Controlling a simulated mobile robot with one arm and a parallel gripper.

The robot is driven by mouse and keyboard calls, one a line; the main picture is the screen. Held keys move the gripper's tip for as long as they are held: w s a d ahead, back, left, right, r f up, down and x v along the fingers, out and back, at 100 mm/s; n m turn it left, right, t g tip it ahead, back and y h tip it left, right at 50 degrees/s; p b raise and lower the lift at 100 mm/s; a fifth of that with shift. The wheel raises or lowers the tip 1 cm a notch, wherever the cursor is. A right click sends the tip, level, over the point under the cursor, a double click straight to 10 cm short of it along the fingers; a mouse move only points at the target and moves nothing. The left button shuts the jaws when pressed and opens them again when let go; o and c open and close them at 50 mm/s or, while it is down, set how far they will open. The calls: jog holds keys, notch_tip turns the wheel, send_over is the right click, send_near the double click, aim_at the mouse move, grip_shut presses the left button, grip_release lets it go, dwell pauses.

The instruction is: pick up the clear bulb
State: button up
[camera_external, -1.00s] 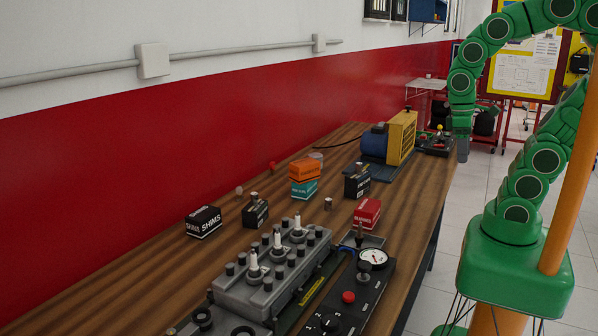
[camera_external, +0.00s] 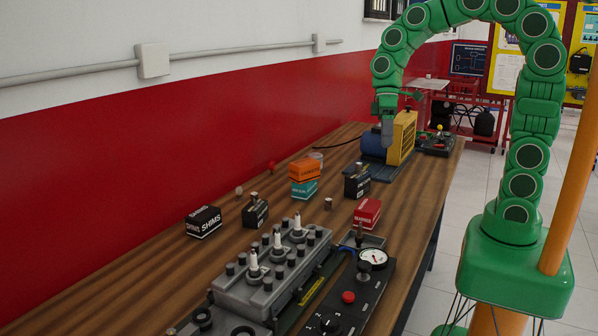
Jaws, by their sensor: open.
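A small pale round object (camera_external: 239,190), which looks like the clear bulb, stands on the wooden bench near the red wall, behind the black boxes. It is too small to make out in detail. My gripper (camera_external: 387,143) hangs pointing down over the far part of the bench, in front of the blue and yellow machine in the picture. It is open and holds nothing that I can see. It is well to the right of and farther along the bench than the pale bulb, not touching it.
A red bulb (camera_external: 272,165) and a clear round container (camera_external: 316,157) stand nearby. An orange box (camera_external: 304,169) sits on a teal box (camera_external: 304,188). A black SHIMS box (camera_external: 204,221), a red box (camera_external: 367,212) and a grey engine block (camera_external: 270,275) occupy the bench.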

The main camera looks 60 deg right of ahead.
jog(key=w+a+f+n+t+y, duration=0.1)
jog(key=w+a+f+n+y, duration=0.1)
jog(key=w, duration=1.1)
jog(key=w+a+f+n+y, duration=0.2)
jog(key=w+y, duration=0.1)
jog(key=w, duration=0.9)
jog(key=w+d+f+n+t+y, duration=0.1)
jog(key=w+f, duration=0.3)
jog(key=w, duration=0.3)
jog(key=w+d+f+n+y, duration=0.1)
jog(key=w+f, duration=0.2)
jog(key=w, duration=0.3)
jog(key=n+t+y, duration=0.1)
jog(key=n+t, duration=0.1)
send_near(244, 196)
jog(key=r, duration=0.1)
jog(key=a+r, duration=0.2)
jog(key=shift+w+r, duration=0.2)
jog(key=shift+r, duration=0.05)
jog(key=shift+w+a+f, duration=0.1)
jog(key=shift+w+f, duration=0.05)
jog(key=shift+f, duration=0.1)
jog(key=shift+x, duration=3.7)
grip_shut()
